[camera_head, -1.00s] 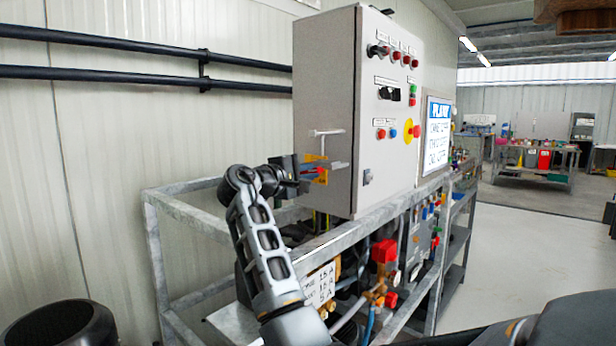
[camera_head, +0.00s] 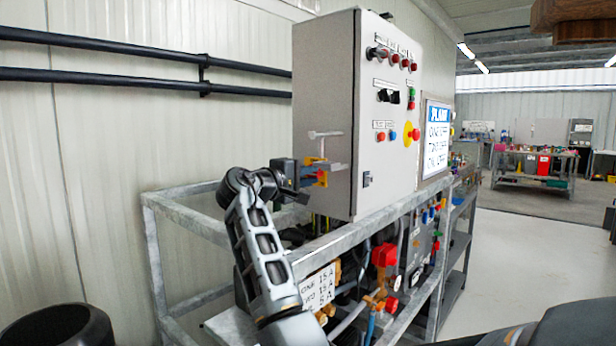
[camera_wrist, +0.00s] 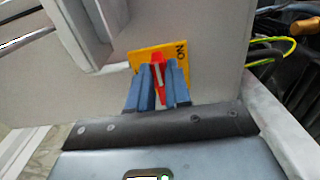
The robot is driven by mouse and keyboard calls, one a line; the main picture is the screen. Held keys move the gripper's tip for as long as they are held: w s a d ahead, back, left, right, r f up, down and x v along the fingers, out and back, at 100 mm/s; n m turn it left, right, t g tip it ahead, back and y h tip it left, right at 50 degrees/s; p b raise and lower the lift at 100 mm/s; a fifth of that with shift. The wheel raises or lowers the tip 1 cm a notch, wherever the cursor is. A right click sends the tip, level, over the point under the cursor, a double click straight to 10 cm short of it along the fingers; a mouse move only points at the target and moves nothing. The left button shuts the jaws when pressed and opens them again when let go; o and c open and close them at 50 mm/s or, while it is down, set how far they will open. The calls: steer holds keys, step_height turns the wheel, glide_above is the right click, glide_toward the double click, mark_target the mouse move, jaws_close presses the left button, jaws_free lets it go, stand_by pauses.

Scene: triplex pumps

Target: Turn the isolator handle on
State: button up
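The isolator handle (camera_wrist: 158,75) is a small red lever on a yellow plate (camera_wrist: 142,53), low on the side wall of the grey cabinet. "ON" is printed at the plate's right edge in the wrist view. There the lever stands roughly upright, not pointing at the "ON" mark. My gripper (camera_wrist: 160,86) has its blue fingers close together on both sides of the lever and appears shut on it. The fingers hide part of the lever and plate. In the head view, my gripper (camera_head: 313,169) reaches the plate (camera_head: 321,178) from the left.
The grey cabinet (camera_head: 325,90) stands on a metal frame (camera_head: 340,235). A pale T-shaped cabinet handle (camera_head: 324,135) sticks out just above my gripper. Yellow-green and black cables (camera_wrist: 271,41) show at the right of the wrist view. Pipes and valves fill the frame below.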

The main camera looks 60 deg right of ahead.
steer(key=o, duration=0.4)
steer(key=shift+b+v, duration=0.35)
steer(key=shift+v, duration=3.6)
steer(key=shift+a, duration=0.1)
